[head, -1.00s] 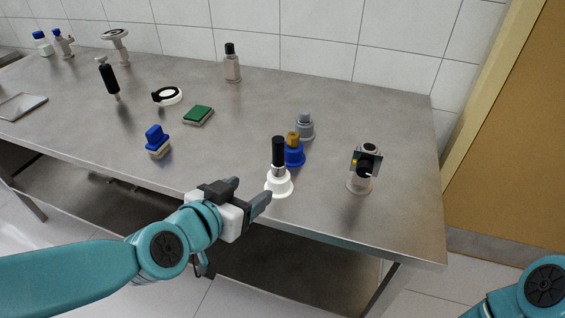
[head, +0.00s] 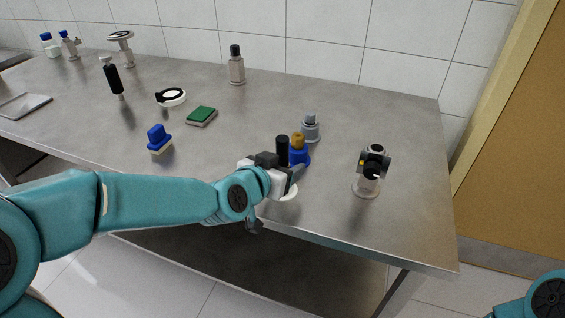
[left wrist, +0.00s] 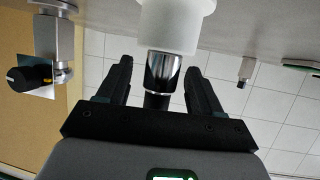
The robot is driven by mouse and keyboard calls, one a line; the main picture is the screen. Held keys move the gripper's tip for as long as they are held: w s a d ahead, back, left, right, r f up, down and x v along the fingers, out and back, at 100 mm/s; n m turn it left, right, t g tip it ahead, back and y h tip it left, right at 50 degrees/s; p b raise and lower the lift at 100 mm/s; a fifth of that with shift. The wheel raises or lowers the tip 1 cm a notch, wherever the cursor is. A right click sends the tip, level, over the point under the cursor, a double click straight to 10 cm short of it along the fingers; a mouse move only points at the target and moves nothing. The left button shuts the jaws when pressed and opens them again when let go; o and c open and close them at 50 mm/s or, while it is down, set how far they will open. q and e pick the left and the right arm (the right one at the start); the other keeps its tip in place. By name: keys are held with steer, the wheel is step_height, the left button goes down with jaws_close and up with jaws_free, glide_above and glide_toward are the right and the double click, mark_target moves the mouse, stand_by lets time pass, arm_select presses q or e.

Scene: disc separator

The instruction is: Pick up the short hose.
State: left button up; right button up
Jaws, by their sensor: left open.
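A black upright cylinder (head: 282,147) stands in a white round base (head: 289,192) near the table's front edge; it is the likeliest short hose, but I cannot be sure. My left gripper (head: 287,172) is at this piece, its fingers open. In the left wrist view, which is upside down, the gripper's fingers (left wrist: 158,88) lie on either side of the chrome collar (left wrist: 163,70) and black part (left wrist: 157,101), with gaps showing. The white base (left wrist: 178,22) is beyond the fingertips. The head view hides the lower cylinder behind the gripper. My right gripper is out of view.
A blue base with an amber top (head: 299,149) stands close behind, then a grey fitting (head: 310,128). A metal stand with a black knob (head: 368,185) is to the right. A blue brush (head: 158,140) and green sponge (head: 201,116) lie left. The table's front edge is near.

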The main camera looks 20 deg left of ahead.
arm_select(q)
steer(key=shift+x, duration=1)
steer(key=c, duration=1.1)
step_height(320, 180, up, 20)
steer(key=p, duration=1.4)
